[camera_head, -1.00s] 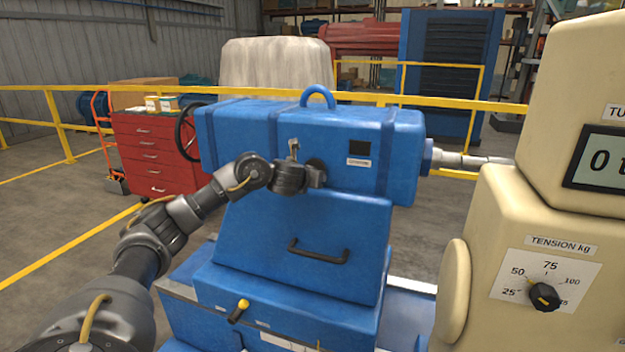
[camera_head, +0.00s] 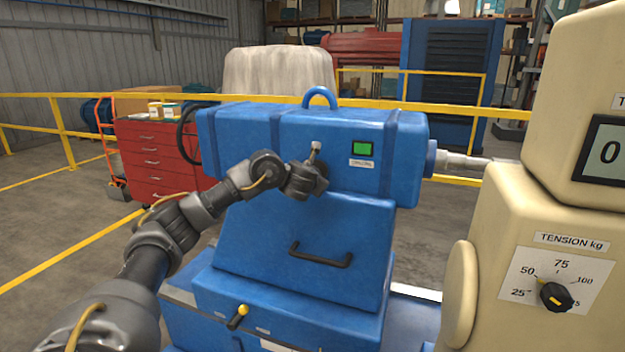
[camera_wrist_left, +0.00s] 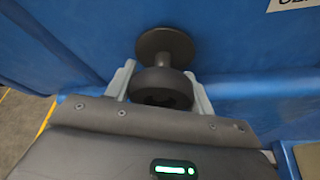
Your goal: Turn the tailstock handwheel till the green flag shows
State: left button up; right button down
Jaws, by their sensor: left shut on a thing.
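The blue tailstock (camera_head: 225,135) stands in the middle of the head view. A dark-rimmed handwheel (camera_head: 181,134) shows at its left end, partly hidden behind the body. A flag window (camera_head: 362,149) on the front face shows green. My left gripper (camera_head: 312,182) is at the front face, left of and below that window. In the left wrist view its fingers (camera_wrist_left: 160,85) are shut around a dark round knob (camera_wrist_left: 160,90) on a short stem, with a round flange (camera_wrist_left: 166,46) at the blue face. My right gripper is out of view.
A cream machine (camera_head: 492,225) with a tension dial (camera_head: 555,296) and a display stands close on the right. A black handle (camera_head: 320,259) and a yellow-tipped lever (camera_head: 238,316) stick out below. A red tool cabinet (camera_head: 155,160) and yellow rails stand behind.

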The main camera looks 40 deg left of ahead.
pick_arm(q)
jog(key=shift+f, duration=0.15)
jog(key=o, duration=1)
jog(key=shift+s+d+r, duration=0.2)
jog(key=shift+s+r, duration=0.1)
jog(key=shift+p+v, duration=5)
jog(key=shift+p, duration=0.9)
jog(key=shift+f, duration=0.1)
